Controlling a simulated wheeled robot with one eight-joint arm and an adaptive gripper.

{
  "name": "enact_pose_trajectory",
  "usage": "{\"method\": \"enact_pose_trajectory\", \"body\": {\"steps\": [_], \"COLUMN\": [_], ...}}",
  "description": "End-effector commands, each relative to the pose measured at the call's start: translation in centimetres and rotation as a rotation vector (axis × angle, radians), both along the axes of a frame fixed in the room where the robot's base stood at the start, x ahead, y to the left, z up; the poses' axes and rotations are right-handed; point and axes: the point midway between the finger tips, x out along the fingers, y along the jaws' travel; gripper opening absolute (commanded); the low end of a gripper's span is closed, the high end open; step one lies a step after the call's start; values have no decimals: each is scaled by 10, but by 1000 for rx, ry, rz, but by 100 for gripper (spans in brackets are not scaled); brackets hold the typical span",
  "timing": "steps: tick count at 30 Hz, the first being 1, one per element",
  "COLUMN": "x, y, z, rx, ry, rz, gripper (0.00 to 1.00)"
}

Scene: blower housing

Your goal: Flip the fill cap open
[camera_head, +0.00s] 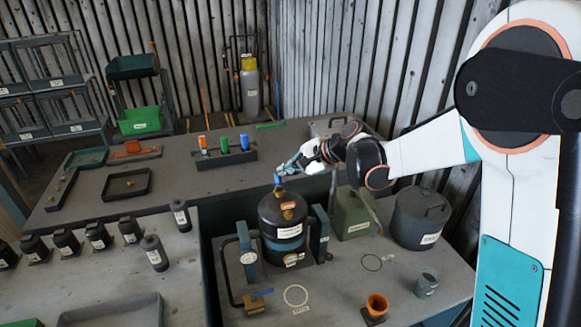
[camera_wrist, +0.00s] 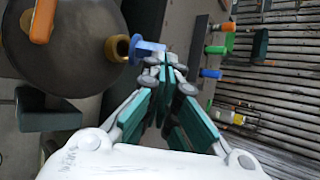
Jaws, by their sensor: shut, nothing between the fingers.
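The black tank (camera_head: 284,222) stands upright on the front bench. A brass-coloured filler neck (camera_head: 279,189) rises from its top, with the blue fill cap (camera_head: 277,179) on it. In the wrist view the blue cap (camera_wrist: 147,47) has a flat tab reaching right from the brass neck (camera_wrist: 117,48), beside my fingertips. I cannot tell whether the cap is open. My gripper (camera_head: 281,171) is shut and empty, just above and beside the cap; it also shows in the wrist view (camera_wrist: 168,64). Whether the tips touch the tab is unclear.
An orange part (camera_wrist: 42,20) sits on the tank top. A green canister (camera_head: 352,215) and a grey lidded pot (camera_head: 420,218) stand right of the tank. A rack of coloured-top items (camera_head: 226,159) stands on the rear bench.

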Motion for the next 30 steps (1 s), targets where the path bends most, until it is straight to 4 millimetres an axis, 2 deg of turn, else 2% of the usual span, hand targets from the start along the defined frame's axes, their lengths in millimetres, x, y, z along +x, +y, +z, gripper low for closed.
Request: {"method": "enact_pose_trajectory", "body": {"steps": [12, 30], "x": [17, 38], "y": [5, 11], "z": [4, -2], "rx": [-72, -167], "ry": [251, 580], "rz": [2, 0], "gripper": [0, 0]}}
